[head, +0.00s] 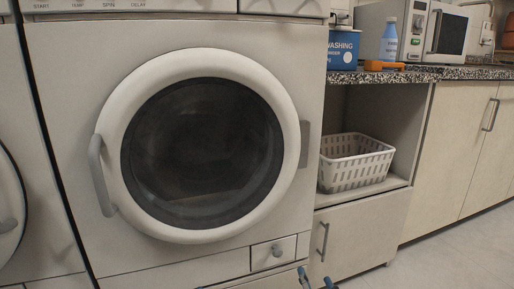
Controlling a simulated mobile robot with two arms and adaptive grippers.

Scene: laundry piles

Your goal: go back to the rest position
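Two dark, blue-tinted fingertips of what looks like my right gripper (316,279) poke up at the bottom edge. They stand apart with nothing visible between them, in front of the washer's lower right corner and the cabinet. A tiny dark speck at the bottom edge may be the tip of my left gripper (195,287); the rest of it is out of frame. The white washing machine (60,55) fills the left and middle. Its round door (203,147) with dark glass looks shut, with a grey handle on its left side.
A white laundry basket (356,163) stands in the open shelf right of the washer. The speckled counter (385,76) above holds a blue washing powder box (343,48), a bottle (389,40) and a microwave (446,33). Another machine (20,130) is at far left. Floor (450,255) is clear at lower right.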

